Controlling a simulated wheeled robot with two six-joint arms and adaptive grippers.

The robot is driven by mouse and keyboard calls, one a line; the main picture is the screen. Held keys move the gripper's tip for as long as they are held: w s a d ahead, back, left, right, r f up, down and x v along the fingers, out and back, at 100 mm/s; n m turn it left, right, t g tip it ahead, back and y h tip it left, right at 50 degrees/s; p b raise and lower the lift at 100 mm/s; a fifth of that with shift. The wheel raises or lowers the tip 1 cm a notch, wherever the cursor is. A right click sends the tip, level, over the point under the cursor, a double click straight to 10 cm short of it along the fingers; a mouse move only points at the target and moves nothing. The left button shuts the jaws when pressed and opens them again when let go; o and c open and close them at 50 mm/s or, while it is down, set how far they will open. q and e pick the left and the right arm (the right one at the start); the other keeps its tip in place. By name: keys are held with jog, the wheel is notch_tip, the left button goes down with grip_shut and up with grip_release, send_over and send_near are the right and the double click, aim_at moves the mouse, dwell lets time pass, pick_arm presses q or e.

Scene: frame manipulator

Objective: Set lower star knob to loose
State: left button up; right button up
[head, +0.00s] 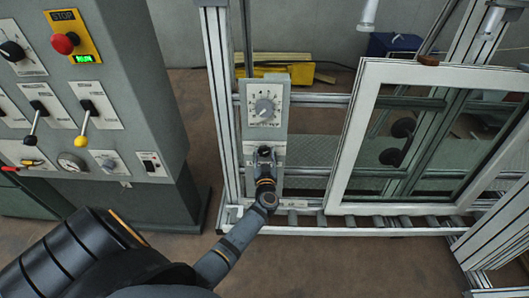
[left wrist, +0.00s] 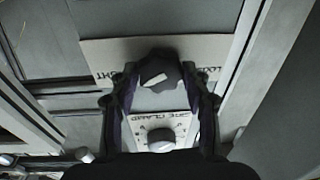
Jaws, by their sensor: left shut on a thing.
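The lower star knob (left wrist: 160,72) is dark with a pale mark on it. It sits on a light label plate (left wrist: 105,52) with partly hidden lettering at both ends, "GHT" readable at the left in the left wrist view. My left gripper (head: 264,152) reaches up to the lower part of the grey panel, below the round dial (head: 264,108). In the left wrist view its two fingers (left wrist: 160,85) are closed on either side of the star knob. The gripper hides most of the knob in the head view. My right gripper is not in view.
A dial (left wrist: 161,139) with a lettered plate shows near the knob in the left wrist view. A white-framed glass window (head: 355,140) stands right of the panel. A grey control cabinet (head: 130,90) with an emergency stop (head: 65,43) and levers stands left.

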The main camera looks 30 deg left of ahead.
pick_arm(q)
jog(key=n+p, duration=0.2)
jog(key=n, duration=0.1)
jog(key=shift+r, duration=0.2)
jog(key=n+p, duration=0.2)
jog(key=n, duration=0.2)
jog(key=shift+g, duration=0.4)
jog(key=n+p, duration=0.1)
jog(key=n, duration=0.2)
jog(key=shift+n, duration=0.3)
jog(key=n+p, duration=0.1)
jog(key=n, duration=0.2)
jog(key=shift+a+n+g, duration=0.1)
jog(key=shift+n+g, duration=0.2)
jog(key=n+p, duration=0.1)
jog(key=n, duration=0.1)
jog(key=shift+f+n+h, duration=0.1)
jog(key=shift+n+h, duration=0.2)
jog(key=n, duration=0.3)
jog(key=shift+s+h, duration=0.1)
jog(key=shift+h, duration=0.2)
jog(key=n, duration=0.3)
jog(key=shift+f+n, duration=0.1)
jog(key=shift+n, duration=0.2)
jog(key=shift+n+h, duration=0.5)
jog(key=shift+n, duration=1.1)
jog(key=shift+b, duration=0.3)
